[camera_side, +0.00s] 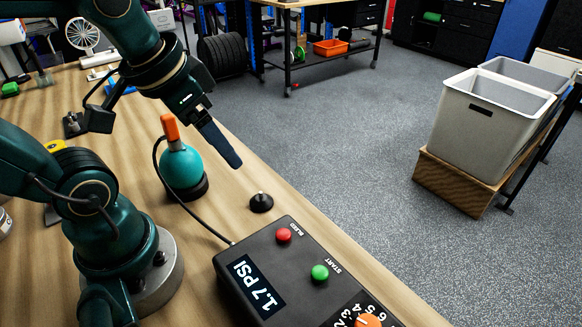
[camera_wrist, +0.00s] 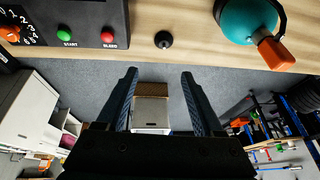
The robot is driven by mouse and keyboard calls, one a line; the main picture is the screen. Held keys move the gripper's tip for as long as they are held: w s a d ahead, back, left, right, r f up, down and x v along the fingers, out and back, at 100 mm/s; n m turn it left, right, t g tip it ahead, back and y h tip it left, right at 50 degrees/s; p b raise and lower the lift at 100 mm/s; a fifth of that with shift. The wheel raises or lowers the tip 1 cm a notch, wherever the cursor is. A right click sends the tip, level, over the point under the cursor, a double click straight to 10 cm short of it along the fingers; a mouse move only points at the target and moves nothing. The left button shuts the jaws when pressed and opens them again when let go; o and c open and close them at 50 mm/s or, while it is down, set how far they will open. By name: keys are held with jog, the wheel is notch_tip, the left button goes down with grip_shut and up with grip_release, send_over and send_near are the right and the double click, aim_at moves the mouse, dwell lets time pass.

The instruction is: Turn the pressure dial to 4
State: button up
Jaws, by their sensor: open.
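The pressure dial (camera_side: 368,320) is an orange knob at the bottom edge of the side view, partly cut off, with white numbers around it. In the wrist view the dial (camera_wrist: 8,33) is at the top left, also cut off. I cannot tell its setting. It sits on a black control box (camera_side: 262,250) whose display (camera_side: 257,284) reads 1.7 PSI. The box has a red BLEED button (camera_side: 284,235) and a green START button (camera_side: 320,272). My gripper (camera_side: 226,150) is open and empty above the table, well away from the dial; its two fingers (camera_wrist: 160,75) show apart in the wrist view.
A teal bulb (camera_side: 182,167) with an orange top stands on a black base, joined to the box by a cable. A small black knob-like piece (camera_side: 261,202) is between bulb and box. The table edge is close on the right; grey bins (camera_side: 490,120) stand beyond.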

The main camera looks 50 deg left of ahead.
jog(key=shift+w+a+r, duration=0.1)
jog(key=shift+w+a, duration=0.05)
jog(key=shift+a, duration=0.3)
jog(key=shift+g, duration=0.3)
